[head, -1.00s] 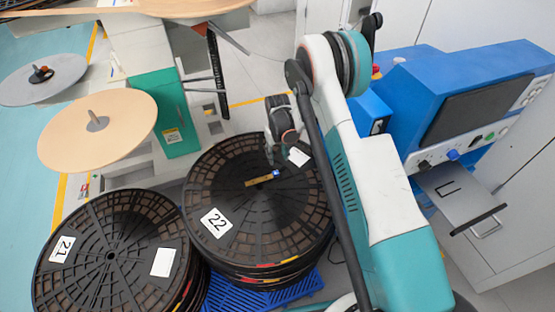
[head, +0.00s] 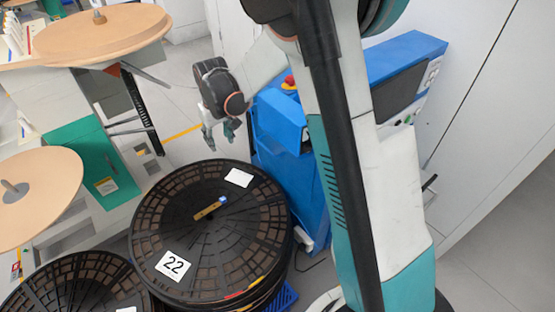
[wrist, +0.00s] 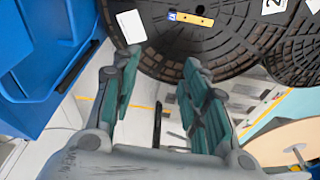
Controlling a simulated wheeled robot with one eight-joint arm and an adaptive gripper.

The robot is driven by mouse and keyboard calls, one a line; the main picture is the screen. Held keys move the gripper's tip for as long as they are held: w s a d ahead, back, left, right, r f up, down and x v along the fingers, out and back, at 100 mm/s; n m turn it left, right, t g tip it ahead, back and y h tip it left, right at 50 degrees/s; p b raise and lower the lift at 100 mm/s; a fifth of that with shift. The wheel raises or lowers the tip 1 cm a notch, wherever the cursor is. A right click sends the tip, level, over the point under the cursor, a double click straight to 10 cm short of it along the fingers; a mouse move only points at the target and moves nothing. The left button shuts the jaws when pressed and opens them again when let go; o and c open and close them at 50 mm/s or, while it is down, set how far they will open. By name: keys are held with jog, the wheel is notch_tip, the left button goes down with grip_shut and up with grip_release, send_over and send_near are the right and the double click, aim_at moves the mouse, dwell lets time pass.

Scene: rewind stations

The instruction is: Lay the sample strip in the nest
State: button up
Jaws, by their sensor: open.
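The sample strip is a small tan bar with a blue end (head: 210,208). It lies flat near the middle of the top black reel marked 22 (head: 222,262). The strip also shows at the top of the wrist view (wrist: 192,18). My gripper (head: 220,136) is open and empty, apart from the strip, near the reel's far edge in the head view. In the wrist view its green-padded fingers (wrist: 161,68) are spread, with floor showing between them. The nest is not in sight; my arm covers much of the blue machine (head: 290,190).
A second black reel stack (head: 75,285) stands at the lower left. Wooden discs on spindles (head: 100,35) stand at the left. The blue machine is close to the right of the reel, with white cabinets (head: 490,110) behind it. A white label (head: 238,178) lies on reel 22.

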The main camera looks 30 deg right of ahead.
jog(key=s+d+r+t, duration=0.2)
jog(key=s+d+r, duration=0.1)
jog(key=s+r, duration=1.1)
jog(key=s+d+r+t, duration=0.1)
jog(key=s, duration=0.6)
jog(key=s+r+m+t, duration=0.1)
jog(key=s, duration=0.7)
jog(key=shift+d+r+m+t, duration=0.25)
jog(key=shift+d+m+t, duration=0.05)
jog(key=shift+d, duration=0.05)
jog(key=shift+o, duration=0.5)
jog(key=shift+s+f, duration=0.2)
jog(key=shift+s, duration=0.55)
jog(key=n+g+b, duration=0.1)
jog(key=n+g, duration=0.1)
jog(key=g, duration=0.3)
send_over(223, 199)
jog(key=f, duration=4.6)
jog(key=shift+s+d+f, duration=0.15)
jog(key=shift+d+f, duration=0.1)
jog(key=shift+f, duration=0.05)
jog(key=shift+a+f+b, duration=0.15)
jog(key=shift+f+b, duration=0.65)
jog(key=shift+f, duration=0.6)
jog(key=shift+a+f+b, duration=0.15)
jog(key=shift+f+b, duration=0.65)
jog(key=shift+f, duration=0.55)
jog(key=shift+r, duration=0.1)
